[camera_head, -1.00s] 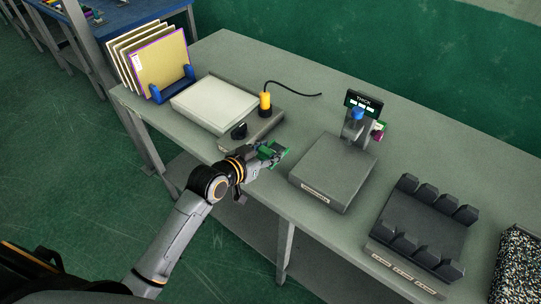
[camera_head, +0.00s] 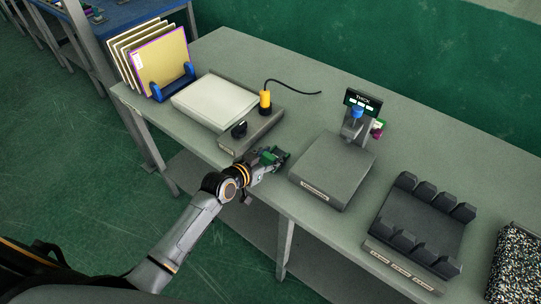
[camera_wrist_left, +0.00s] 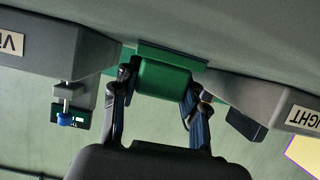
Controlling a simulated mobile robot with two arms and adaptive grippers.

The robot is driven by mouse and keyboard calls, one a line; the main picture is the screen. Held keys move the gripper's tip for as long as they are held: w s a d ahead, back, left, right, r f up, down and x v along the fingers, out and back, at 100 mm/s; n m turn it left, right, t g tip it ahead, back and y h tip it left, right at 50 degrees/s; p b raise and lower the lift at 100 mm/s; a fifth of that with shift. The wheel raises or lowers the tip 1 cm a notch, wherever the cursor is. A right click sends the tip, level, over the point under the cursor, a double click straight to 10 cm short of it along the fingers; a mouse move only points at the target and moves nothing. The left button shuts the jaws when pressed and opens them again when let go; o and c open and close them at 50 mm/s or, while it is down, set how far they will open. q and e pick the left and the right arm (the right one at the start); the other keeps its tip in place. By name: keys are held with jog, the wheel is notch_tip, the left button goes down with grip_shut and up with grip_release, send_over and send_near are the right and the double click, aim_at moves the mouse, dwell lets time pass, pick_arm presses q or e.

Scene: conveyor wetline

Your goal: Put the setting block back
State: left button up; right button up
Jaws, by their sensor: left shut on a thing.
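My left gripper (camera_head: 277,159) is shut on a green block, the likely setting block (camera_wrist_left: 163,84). In the left wrist view, the block sits between the two fingertips, with a flat green part behind it. In the head view, the fingers partly hide the block (camera_head: 270,157). The gripper is at the table's front edge, between the thickness gauge (camera_head: 331,171) on the right and the light station (camera_head: 245,140) on the left. I cannot tell whether the block touches the table. My right gripper is not in view.
The gauge carries a THICK display (camera_head: 362,102) and a blue knob (camera_head: 357,111). The light station has a yellow lamp (camera_head: 265,102) beside a white pad (camera_head: 214,101). A dark rack (camera_head: 422,226) stands right of the gauge. The table's back strip is mostly clear.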

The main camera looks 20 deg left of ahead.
pick_arm(q)
jog(key=o, duration=1.2)
jog(key=shift+o, duration=0.2)
jog(key=shift+r+p, duration=0.2)
jog(key=shift+p, duration=0.1)
jog(key=shift+s+a, duration=0.2)
jog(key=shift+s, duration=0.2)
jog(key=b+v, duration=0.1)
jog(key=v, duration=1)
jog(key=shift+r, duration=0.15)
